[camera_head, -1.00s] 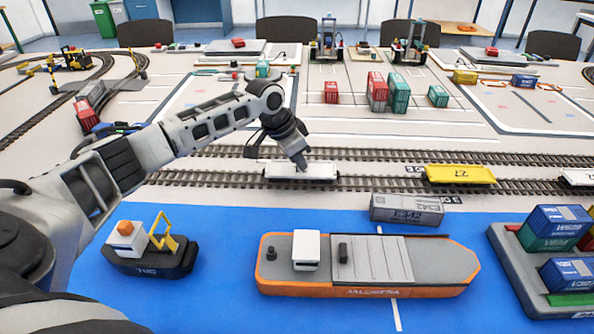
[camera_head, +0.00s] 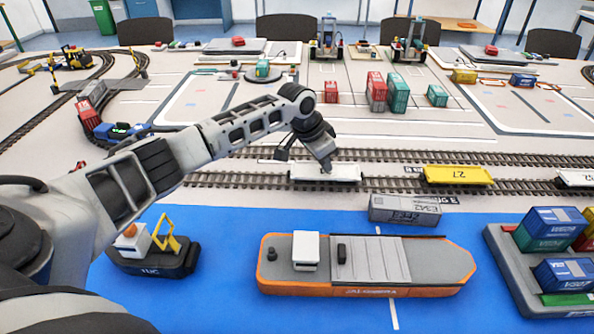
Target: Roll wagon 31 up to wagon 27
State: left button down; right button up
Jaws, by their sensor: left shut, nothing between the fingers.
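A white flat wagon (camera_head: 325,174) stands on the nearer railway track; I cannot read its number. My left gripper (camera_head: 327,168) is shut with its fingertips down at the top of this wagon, near its middle. Nothing is held between the fingers. The yellow wagon 27 (camera_head: 457,175) stands to the right on the same track, with a clear gap of track between the two. My right gripper is not in view.
Another white wagon (camera_head: 577,178) stands right of the yellow one. A grey container (camera_head: 406,209) lies just in front of the track. An orange-rimmed ship (camera_head: 367,264), a tug (camera_head: 154,255) and a container barge (camera_head: 530,270) sit on the blue area.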

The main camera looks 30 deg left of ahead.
aim_at(357, 171)
pick_arm(q)
jog(key=shift+w+d+f, duration=0.1)
jog(key=shift+w+d, duration=0.3)
jog(key=shift+d, duration=0.25)
jog(key=shift+w+d+r, duration=0.1)
jog(key=shift+w+d, duration=0.25)
jog(key=shift+d, duration=0.35)
jog(key=shift+w+d+f, duration=0.1)
jog(key=shift+w+d, duration=0.3)
jog(key=shift+d, duration=0.25)
jog(key=shift+w+d, duration=0.35)
jog(key=shift+d, duration=0.2)
jog(key=shift+w+d, duration=0.3)
jog(key=shift+d, duration=0.2)
jog(key=shift+w+d+b, duration=0.35)
jog(key=shift+w+d, duration=0.05)
jog(key=shift+d, duration=0.25)
jog(key=shift+w+d+b, duration=0.35)
jog(key=shift+w+d, duration=0.05)
jog(key=shift+d, duration=0.2)
jog(key=shift+w+d+f+b, duration=0.1)
jog(key=shift+w+d+b, duration=0.45)
jog(key=shift+d, duration=0.25)
jog(key=shift+w+d+b, duration=0.4)
jog(key=shift+d+b, duration=0.1)
jog(key=shift+d, duration=0.25)
